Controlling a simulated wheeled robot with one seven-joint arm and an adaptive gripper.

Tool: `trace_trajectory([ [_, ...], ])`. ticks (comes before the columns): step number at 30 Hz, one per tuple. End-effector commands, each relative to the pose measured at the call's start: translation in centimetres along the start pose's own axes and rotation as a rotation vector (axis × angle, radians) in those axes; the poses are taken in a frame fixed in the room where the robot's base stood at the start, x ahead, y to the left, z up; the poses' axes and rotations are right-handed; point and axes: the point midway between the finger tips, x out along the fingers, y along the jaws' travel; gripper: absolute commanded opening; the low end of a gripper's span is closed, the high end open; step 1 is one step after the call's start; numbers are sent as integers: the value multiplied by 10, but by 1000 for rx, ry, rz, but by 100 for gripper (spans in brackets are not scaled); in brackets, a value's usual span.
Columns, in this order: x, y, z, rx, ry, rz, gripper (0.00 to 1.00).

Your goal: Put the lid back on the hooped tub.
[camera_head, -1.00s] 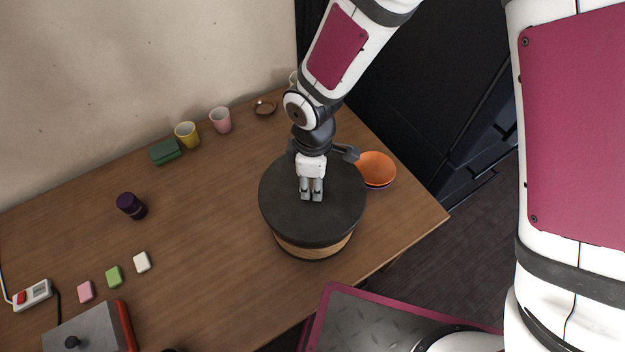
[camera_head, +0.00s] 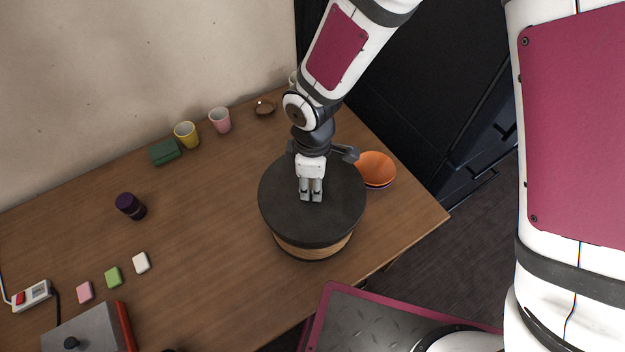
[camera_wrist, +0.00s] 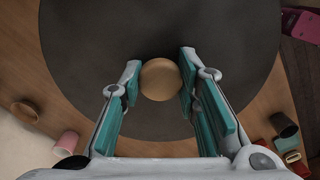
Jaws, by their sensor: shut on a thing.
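The lid (camera_head: 335,218) is a wide dark disc with a round wooden knob (camera_wrist: 160,80) at its middle. My gripper (camera_head: 311,197) is above the lid with its fingers shut on the knob, one on each side, as the wrist view shows. The hooped tub (camera_head: 318,248) is directly below the lid, on the right part of the table. Only a strip of its pale wooden side and a dark lower band show. The lid hides the tub's rim, so I cannot tell whether lid and rim touch. The lid looks about level and roughly centred over the tub.
An orange bowl (camera_head: 376,167) stands close to the lid's right side. A yellow cup (camera_head: 187,135), pink cup (camera_head: 220,120), small brown dish (camera_head: 264,108) and green block (camera_head: 165,151) line the wall side. A dark purple jar (camera_head: 131,206) stands left. The table between is clear.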

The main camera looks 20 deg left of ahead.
Motion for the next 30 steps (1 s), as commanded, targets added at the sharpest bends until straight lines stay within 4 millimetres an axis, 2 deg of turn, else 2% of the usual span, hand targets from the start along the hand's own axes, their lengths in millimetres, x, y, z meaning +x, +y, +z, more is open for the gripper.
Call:
trace_trajectory([
  [28, 2, 0, 0, -1, 0, 0, 0],
  [29, 2, 0, 0, -1, 0, 0, 36],
  [30, 2, 0, 0, -1, 0, 0, 45],
])
